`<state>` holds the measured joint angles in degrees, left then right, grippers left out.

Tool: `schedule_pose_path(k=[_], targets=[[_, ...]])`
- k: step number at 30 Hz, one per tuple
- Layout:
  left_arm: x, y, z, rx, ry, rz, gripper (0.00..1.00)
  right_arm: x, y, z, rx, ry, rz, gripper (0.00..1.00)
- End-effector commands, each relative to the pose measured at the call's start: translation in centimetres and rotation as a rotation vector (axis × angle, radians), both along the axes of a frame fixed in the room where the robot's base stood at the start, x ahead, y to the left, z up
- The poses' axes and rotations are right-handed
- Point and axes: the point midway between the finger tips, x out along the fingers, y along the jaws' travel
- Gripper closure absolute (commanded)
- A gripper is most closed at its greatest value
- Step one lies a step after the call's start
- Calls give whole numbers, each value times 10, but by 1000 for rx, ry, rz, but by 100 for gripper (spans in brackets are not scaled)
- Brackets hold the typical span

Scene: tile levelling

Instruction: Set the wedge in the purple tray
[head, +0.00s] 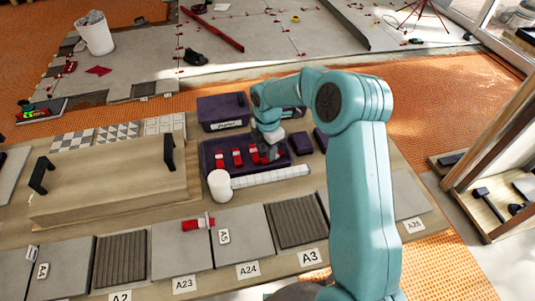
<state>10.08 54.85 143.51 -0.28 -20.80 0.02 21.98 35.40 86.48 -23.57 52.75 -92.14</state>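The purple tray (207,150) lies on the wooden table near the middle of the head view, with red wedges in it. Two of them, a left wedge (219,160) and a middle wedge (237,158), stand clear of my gripper. My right gripper (266,152) points down over the right part of the tray. More red (254,156) shows right beside its fingers. I cannot tell whether the fingers hold it or are open, as they are small and dark. Another red wedge with a white part (198,223) sits on the grey tiles in front. My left gripper is out of view.
A white cylinder (219,186) and a white segmented strip (270,176) lie just in front of the tray. A purple box (222,111) stands behind it. A wooden board with two black handles (105,190) is at left. Labelled tiles (240,235) line the front.

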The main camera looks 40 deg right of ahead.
Motion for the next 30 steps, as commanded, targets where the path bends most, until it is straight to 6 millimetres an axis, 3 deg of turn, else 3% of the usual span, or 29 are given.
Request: schedule_pose_path(k=[6, 12, 17, 30], targets=[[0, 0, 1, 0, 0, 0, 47, 1, 0, 55, -2, -5, -1, 68], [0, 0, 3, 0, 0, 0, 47, 1, 0, 87, 0, -3, 0, 68], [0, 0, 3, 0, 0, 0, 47, 0, 0, 96, 1, 0, 0, 68], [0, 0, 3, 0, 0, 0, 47, 0, 0, 96, 1, 0, 0, 68]])
